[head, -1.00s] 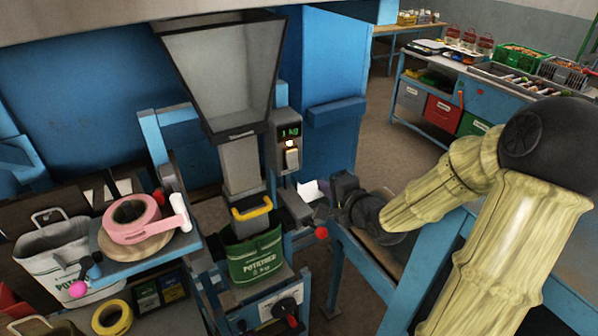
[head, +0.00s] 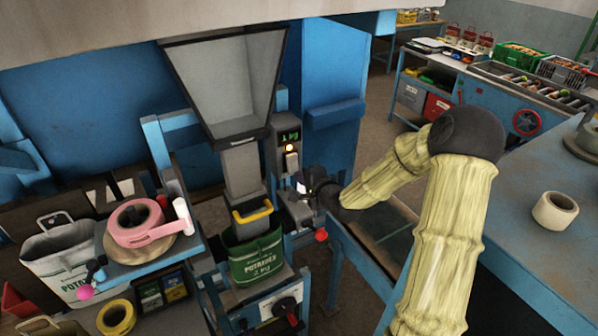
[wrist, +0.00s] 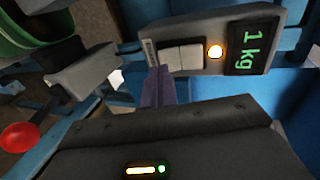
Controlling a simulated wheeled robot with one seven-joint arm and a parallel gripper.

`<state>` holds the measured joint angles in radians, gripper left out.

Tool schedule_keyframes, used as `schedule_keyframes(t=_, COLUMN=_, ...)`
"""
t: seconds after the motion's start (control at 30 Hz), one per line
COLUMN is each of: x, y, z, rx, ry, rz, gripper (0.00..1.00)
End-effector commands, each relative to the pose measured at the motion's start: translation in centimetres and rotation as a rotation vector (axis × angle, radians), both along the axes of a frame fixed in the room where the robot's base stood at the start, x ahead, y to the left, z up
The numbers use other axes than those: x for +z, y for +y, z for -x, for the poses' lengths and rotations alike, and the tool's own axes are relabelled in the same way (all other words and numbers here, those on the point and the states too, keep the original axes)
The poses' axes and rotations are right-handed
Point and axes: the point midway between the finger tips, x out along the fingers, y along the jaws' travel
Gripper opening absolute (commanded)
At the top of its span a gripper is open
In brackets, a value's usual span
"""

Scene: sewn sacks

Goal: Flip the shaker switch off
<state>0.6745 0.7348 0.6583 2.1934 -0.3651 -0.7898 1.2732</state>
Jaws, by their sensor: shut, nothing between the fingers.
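The grey control box (head: 284,146) beside the hopper carries a green "1 kg" display (wrist: 253,48), a lit amber lamp (wrist: 215,51) and a pale rocker switch (wrist: 184,57). The switch also shows small in the head view (head: 291,162). My gripper (wrist: 157,84) is shut and empty, its fingertips close to the label end of the switch. I cannot tell whether they touch it. In the head view my gripper (head: 302,187) is just below the box. A green potato sack (head: 257,259) hangs under the hopper spout.
The hopper (head: 226,85) stands left of the box. A red ball knob (head: 321,236) is below my gripper. A pink tape roll (head: 134,220) lies on the left shelf. A blue bench (head: 520,215) with a pale roll (head: 555,210) is at the right.

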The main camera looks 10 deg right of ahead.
Motion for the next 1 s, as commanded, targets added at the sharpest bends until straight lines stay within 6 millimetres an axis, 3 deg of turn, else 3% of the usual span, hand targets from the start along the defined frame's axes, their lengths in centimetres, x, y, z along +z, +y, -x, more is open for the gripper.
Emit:
schedule_keyframes(t=0.2, x=-0.4, y=0.5, z=-1.6, rx=0.0, ry=0.0, rz=-0.001, gripper=0.0)
schedule_keyframes(t=0.9, x=-1.6, y=0.8, z=-2.3, rx=0.002, ry=-0.065, rz=-0.021, gripper=0.0)
schedule_keyframes(t=1.0, x=-1.0, y=0.8, z=-2.3, rx=0.003, ry=-0.068, rz=-0.021, gripper=0.0)
